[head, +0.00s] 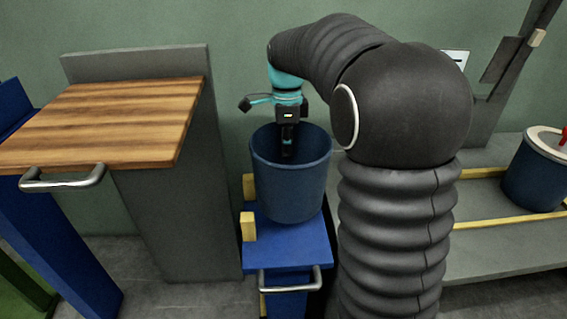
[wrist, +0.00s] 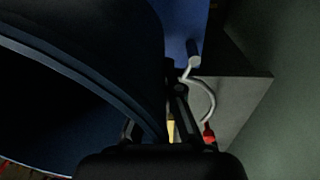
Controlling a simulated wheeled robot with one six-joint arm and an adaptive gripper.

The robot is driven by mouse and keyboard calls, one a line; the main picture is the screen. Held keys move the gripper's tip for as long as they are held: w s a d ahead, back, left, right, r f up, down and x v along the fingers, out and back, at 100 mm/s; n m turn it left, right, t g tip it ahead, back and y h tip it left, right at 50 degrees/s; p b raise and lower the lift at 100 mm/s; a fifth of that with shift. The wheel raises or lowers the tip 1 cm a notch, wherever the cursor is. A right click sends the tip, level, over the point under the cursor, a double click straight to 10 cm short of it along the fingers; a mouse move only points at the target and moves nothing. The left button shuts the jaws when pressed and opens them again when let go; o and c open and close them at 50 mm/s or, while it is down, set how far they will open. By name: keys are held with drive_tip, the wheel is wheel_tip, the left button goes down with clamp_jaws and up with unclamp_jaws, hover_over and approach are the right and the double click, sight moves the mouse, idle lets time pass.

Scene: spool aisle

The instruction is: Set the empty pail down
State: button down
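The blue pail (head: 290,182) stands upright at the blue stand (head: 262,247) in the head view. No gap shows under it, but I cannot be sure it bears on the stand. The part of its inside I can see looks empty. My gripper (head: 287,150) points down at the pail's far rim, with a dark finger showing inside the mouth. In the wrist view the pail's rim (wrist: 95,82) fills the left side and runs down to my gripper (wrist: 165,130). The fingers lie about the rim, but dark shading hides whether they press on it.
A wood-topped cabinet (head: 110,120) with a metal handle stands to the left. Yellow blocks (head: 248,226) edge the stand's left side. A second blue pail (head: 535,175) with a pale top and red part sits on the grey platform (head: 490,240) at right. The green wall is close behind.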

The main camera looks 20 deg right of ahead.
sight(283, 162)
drive_tip(key=shift+a+f, duration=0.3)
drive_tip(key=shift+a, duration=0.2)
drive_tip(key=shift+f, duration=1.95)
drive_tip(key=shift+f+b, duration=0.15)
drive_tip(key=shift+b, duration=0.15)
drive_tip(key=c, duration=1.3)
unclamp_jaws()
